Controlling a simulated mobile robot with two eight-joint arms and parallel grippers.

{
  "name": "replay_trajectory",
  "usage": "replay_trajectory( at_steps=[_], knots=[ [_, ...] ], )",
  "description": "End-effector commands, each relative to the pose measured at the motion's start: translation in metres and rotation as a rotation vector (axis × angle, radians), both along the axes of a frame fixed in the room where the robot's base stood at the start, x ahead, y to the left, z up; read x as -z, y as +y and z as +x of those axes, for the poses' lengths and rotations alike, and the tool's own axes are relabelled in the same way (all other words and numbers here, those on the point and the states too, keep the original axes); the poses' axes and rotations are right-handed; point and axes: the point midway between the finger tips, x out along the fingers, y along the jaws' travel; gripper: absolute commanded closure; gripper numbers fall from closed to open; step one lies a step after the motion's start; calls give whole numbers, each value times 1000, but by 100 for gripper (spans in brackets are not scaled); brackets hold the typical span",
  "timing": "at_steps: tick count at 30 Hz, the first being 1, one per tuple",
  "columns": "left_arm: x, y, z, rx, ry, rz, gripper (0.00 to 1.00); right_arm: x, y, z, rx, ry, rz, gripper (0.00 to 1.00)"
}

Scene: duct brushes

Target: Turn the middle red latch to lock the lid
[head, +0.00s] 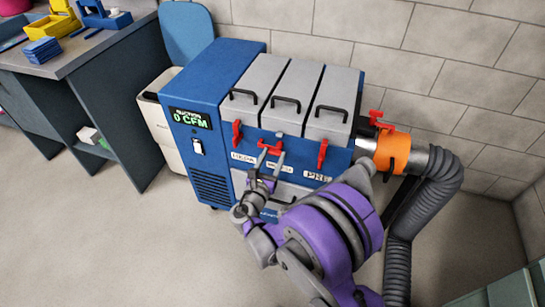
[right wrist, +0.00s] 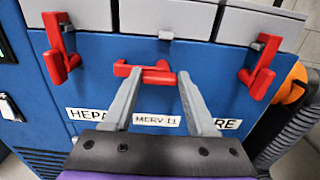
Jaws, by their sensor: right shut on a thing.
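The middle red latch (head: 269,148) is on the front of the blue machine, below the middle grey lid (head: 294,88). It lies roughly crosswise, while the left red latch (head: 237,133) and right red latch (head: 322,153) hang upright. In the right wrist view the middle latch (right wrist: 155,76) sits between the fingertips of my right gripper (right wrist: 159,82), above the MERV 11 label. My right gripper is shut on this latch, its fingers on either side. The middle lid lies flat, level with its neighbours. My left gripper is not in view.
The blue machine (head: 218,75) shows 0 CFM on its screen. An orange collar (head: 392,152) and grey duct hose (head: 400,230) stand on its right, near my right arm. A workbench (head: 70,60) is at the left. The floor in front is clear.

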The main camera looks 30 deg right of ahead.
Motion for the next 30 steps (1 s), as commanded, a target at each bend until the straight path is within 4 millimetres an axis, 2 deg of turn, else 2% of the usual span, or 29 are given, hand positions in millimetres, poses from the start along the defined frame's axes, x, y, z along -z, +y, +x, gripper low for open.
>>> replay_trajectory(
  at_steps=[1, 3, 14, 30],
  knots=[
    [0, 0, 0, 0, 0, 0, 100, 0, 0, 0, 0, 0, 0, 90],
    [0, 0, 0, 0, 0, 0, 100, 0, 0, 0, 0, 0, 0, 98],
    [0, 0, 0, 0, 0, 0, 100, 0, 0, -1, 0, -55, 48, 98],
    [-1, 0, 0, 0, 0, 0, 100, -1, -2, -2, 0, -400, 343, 98]
  ],
)
